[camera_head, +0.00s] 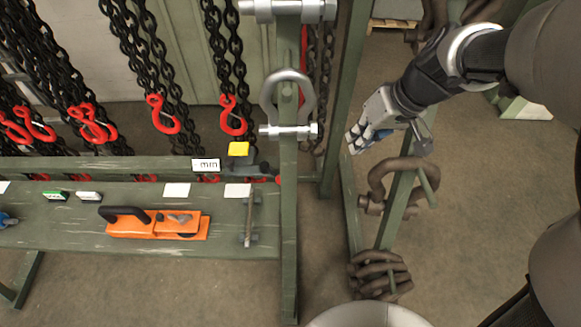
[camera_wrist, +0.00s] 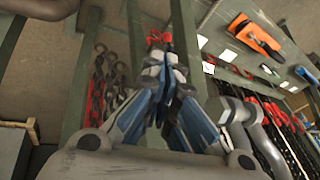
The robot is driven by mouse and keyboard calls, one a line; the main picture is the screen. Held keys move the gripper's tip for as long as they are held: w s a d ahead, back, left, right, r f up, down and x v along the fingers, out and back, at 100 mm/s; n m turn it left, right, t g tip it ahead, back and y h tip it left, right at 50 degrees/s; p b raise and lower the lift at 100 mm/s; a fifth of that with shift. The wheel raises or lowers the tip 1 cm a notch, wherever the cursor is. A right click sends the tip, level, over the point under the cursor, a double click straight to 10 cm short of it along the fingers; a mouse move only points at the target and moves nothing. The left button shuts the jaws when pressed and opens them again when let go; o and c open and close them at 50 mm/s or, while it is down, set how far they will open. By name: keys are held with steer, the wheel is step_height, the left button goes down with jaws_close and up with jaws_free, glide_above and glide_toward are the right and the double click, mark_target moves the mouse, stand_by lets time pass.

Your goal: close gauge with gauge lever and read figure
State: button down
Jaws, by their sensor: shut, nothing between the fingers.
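A small device that looks like the gauge (camera_head: 238,149), with a yellow top and a dark body, stands at the rear edge of the green bench. A white card marked "mm" (camera_head: 206,165) is beside it. A dark arm with a red end (camera_head: 277,180), perhaps the gauge lever, reaches right to the green post. No figure is readable. My gripper (camera_head: 354,140) is shut and empty, right of the post and apart from the gauge. In the wrist view my gripper (camera_wrist: 165,52) has its fingertips together. A red thing (camera_wrist: 155,37) shows just beyond them; I cannot tell what it is.
Green posts (camera_head: 290,220) stand between my gripper and the bench (camera_head: 70,222). An orange device (camera_head: 157,224) with a black handle lies on the bench. Chains with red hooks (camera_head: 233,116) hang behind. A brown shackle (camera_head: 402,180) is below my gripper.

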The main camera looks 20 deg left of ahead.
steer(key=s+d+r+m+t+h, duration=0.1)
steer(key=s+d, duration=0.4)
steer(key=s, duration=0.5)
steer(key=s+d+r+m+t+h, duration=0.2)
steer(key=s+d+r+m+h, duration=0.1)
steer(key=s, duration=0.7)
steer(key=d+r+m, duration=0.1)
steer(key=d+r, duration=0.1)
steer(key=d, duration=0.1)
steer(key=shift+s+d+m, duration=0.25)
steer(key=shift+d+m, duration=0.05)
steer(key=shift+m, duration=0.1)
steer(key=shift+r, duration=0.1)
